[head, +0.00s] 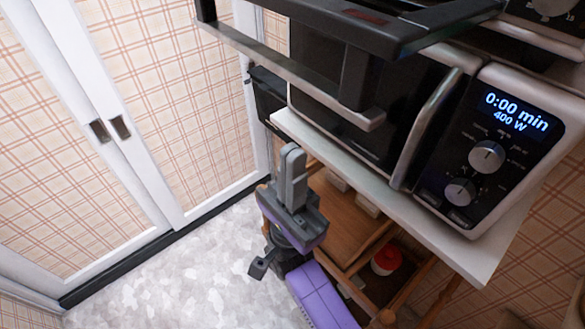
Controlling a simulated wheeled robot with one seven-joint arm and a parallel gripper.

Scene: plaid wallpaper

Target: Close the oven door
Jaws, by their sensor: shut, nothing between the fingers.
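At the top of the head view is a black oven door (430,22), hanging open and sticking out above a microwave. A long silver handle bar (290,72) runs along its outer side on black brackets. Most of the oven body is cut off by the top edge; a knobbed panel (545,12) shows at the top right. My gripper (292,158) is below the handle in the picture, fingers pointing up. Its grey fingers are together, with nothing between them. It appears apart from the door and handle.
A silver and black microwave (467,165) with its own handle stands on a white shelf top (480,250). Below are wooden shelves (350,225) holding a red-lidded jar (386,260). White-framed plaid doors (150,90) stand at left. The pale floor (180,275) is clear.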

